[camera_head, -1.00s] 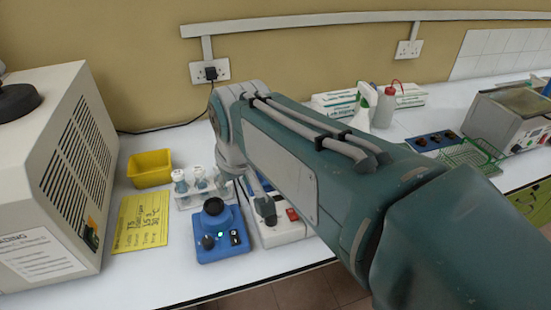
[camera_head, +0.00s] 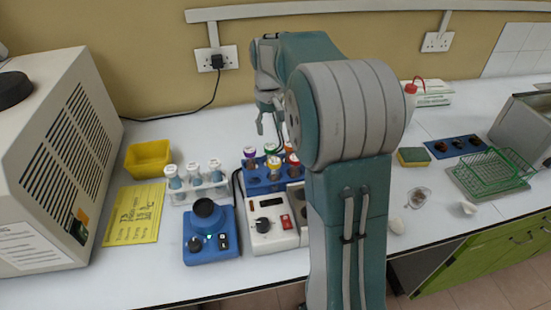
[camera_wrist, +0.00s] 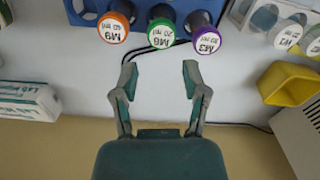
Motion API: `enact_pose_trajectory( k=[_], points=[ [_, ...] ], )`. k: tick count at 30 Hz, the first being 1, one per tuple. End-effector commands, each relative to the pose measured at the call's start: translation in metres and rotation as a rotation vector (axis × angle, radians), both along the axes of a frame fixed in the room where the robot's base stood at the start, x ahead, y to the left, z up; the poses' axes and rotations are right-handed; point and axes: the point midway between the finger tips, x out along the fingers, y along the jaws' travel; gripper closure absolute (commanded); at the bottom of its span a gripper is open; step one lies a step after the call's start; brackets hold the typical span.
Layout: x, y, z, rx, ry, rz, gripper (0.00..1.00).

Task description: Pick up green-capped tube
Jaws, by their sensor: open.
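The green-capped tube (camera_head: 270,149) stands upright in the back row of the blue rack (camera_head: 262,187), between a purple-capped tube (camera_head: 249,153) and an orange-capped one partly behind my arm. In the wrist view its white-topped cap with a green rim (camera_wrist: 161,34) is between the orange cap (camera_wrist: 113,28) and the purple cap (camera_wrist: 206,41). My gripper (camera_wrist: 159,76) is open and empty, on the wall side of the rack, with its fingers pointing toward the green cap and apart from it. In the head view my gripper (camera_head: 269,118) shows small behind the rack.
A clear rack (camera_head: 200,192) with several white-capped tubes, a yellow bin (camera_head: 149,158) and a blue mixer (camera_head: 210,240) are to the left. A white device (camera_head: 272,229) stands in front of the blue rack. Behind my gripper are the wall and a cable (camera_head: 190,112).

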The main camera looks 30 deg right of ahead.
Motion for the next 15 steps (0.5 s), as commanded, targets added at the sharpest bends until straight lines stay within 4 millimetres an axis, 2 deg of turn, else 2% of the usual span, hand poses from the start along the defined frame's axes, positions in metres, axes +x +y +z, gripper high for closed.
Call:
enact_pose_trajectory(
  k=[3, 11, 15],
  points=[
    [-0.001, 0.001, -0.022, 0.001, 0.003, 0.002, 0.42],
    [-0.001, -0.008, -0.047, 0.008, 0.001, 0.0, 0.42],
    [-0.004, -0.009, -0.069, 0.007, 0.002, 0.0, 0.42]
  ],
)
